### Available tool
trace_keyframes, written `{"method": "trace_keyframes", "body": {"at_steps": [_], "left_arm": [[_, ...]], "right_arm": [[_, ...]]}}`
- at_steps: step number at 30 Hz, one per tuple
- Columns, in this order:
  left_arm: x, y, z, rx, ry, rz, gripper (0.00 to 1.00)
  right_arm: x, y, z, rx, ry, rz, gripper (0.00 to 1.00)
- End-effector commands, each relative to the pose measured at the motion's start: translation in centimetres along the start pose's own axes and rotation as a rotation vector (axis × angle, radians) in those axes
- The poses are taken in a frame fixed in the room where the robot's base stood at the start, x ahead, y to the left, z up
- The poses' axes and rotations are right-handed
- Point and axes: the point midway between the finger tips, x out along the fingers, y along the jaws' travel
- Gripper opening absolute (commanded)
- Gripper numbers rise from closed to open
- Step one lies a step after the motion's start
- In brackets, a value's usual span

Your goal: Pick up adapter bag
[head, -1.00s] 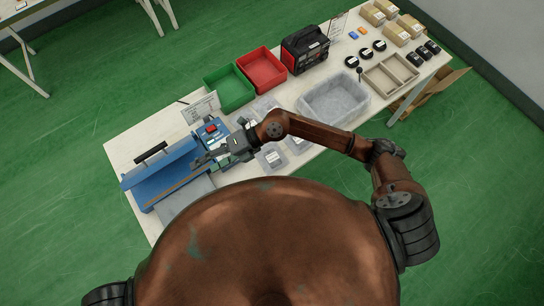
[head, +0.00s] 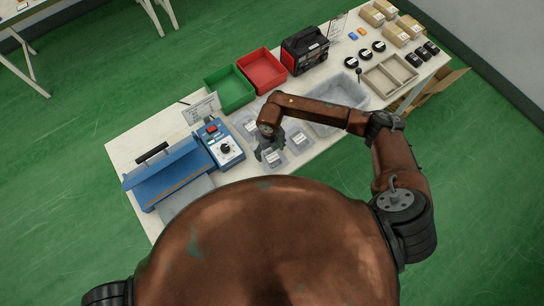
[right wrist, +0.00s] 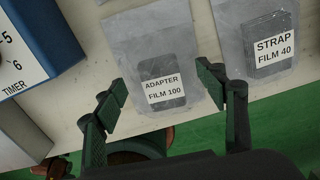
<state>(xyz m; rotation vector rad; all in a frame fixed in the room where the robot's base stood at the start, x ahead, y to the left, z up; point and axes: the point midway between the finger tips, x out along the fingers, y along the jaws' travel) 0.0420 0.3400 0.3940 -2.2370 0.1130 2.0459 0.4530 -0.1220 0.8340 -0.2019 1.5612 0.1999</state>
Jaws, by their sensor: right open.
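The adapter bag (right wrist: 150,50) is a grey translucent pouch with a white label reading "ADAPTER FILM 100". It lies flat on the white table, and a dark flat item shows inside. In the head view the adapter bag (head: 276,163) is partly hidden by my right gripper (head: 266,150). In the right wrist view my right gripper (right wrist: 161,88) is open and empty, with its fingers on either side of the label. The gap between fingertips and bag is hard to judge. My left gripper is not in view.
A strap bag (right wrist: 262,40) lies just right of the adapter bag. A blue sealing machine (head: 172,172) with a timer box (head: 225,150) stands to the left. Green (head: 230,88) and red (head: 262,70) bins and a grey tray (head: 350,92) stand farther back. The table's front edge is close.

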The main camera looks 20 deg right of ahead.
Motion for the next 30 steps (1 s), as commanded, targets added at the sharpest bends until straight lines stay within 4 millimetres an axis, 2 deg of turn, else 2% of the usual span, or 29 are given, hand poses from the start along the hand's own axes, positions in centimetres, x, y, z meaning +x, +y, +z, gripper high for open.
{"method": "trace_keyframes", "body": {"at_steps": [4,12,30], "left_arm": [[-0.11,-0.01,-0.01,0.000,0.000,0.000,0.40],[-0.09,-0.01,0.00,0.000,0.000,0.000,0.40],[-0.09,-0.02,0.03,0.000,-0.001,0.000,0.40]], "right_arm": [[1.39,0.01,-0.04,0.001,0.001,0.001,0.65],[1.60,0.01,-0.02,0.000,0.000,0.001,0.64],[1.56,0.02,-0.02,-0.001,0.000,0.001,0.23]]}}
